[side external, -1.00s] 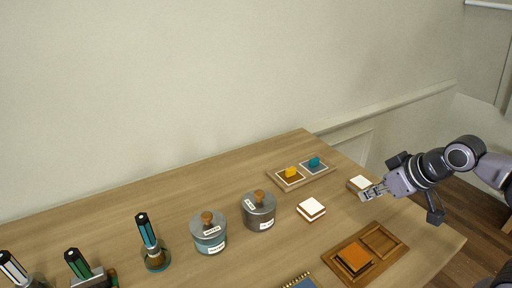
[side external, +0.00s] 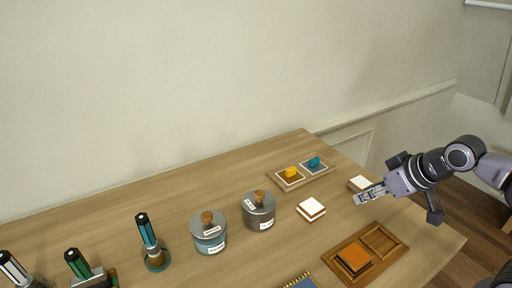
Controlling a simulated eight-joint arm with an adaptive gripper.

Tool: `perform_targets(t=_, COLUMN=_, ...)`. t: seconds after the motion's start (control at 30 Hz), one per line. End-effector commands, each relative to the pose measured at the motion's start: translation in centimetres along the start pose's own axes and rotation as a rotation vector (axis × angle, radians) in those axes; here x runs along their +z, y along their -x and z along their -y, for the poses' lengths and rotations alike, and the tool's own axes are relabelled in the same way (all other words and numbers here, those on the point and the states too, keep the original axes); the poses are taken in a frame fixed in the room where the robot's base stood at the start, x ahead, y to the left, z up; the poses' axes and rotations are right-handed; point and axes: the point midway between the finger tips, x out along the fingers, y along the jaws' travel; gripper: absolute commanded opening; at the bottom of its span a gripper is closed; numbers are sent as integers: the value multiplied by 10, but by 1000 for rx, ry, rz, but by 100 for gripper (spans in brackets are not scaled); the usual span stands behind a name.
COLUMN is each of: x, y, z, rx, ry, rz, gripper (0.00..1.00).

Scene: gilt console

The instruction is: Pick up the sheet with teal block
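A dark grey sheet (side external: 320,169) with a light edge lies in the right part of a shallow wooden tray at the back of the table. A teal block (side external: 314,161) sits on it. My gripper (side external: 358,200) is in front and to the right of the tray, above the table, apart from the sheet. Its fingers point to the left. They are too small to tell whether they are open or shut. Nothing can be made out between them.
A yellow block (side external: 291,172) on a brown sheet shares the tray (side external: 274,178). A white-topped stack (side external: 311,209) stands left of my gripper, another (side external: 360,182) just behind it. A wooden tray (side external: 393,256) with orange-topped sheets lies in front. Two lidded jars (side external: 209,236) stand left.

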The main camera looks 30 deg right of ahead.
Motion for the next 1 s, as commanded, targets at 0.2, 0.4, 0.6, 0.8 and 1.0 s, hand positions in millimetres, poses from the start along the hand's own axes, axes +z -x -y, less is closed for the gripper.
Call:
perform_targets(t=0.2, x=0, y=0, z=0, rx=0, ry=0, rz=0, gripper=42)
perform_targets(t=0.4, x=-8, y=1, z=-1, rx=6, ry=39, rz=14, gripper=42)
perform_targets(t=0.6, x=-46, y=2, z=-8, rx=31, ry=251, rz=94, gripper=42)
perform_targets(t=0.8, x=-92, y=-7, z=-17, rx=47, ry=520, rz=207, gripper=42)
perform_targets(t=1.0, x=-133, y=-27, z=-26, rx=42, ry=779, rz=328, gripper=42)
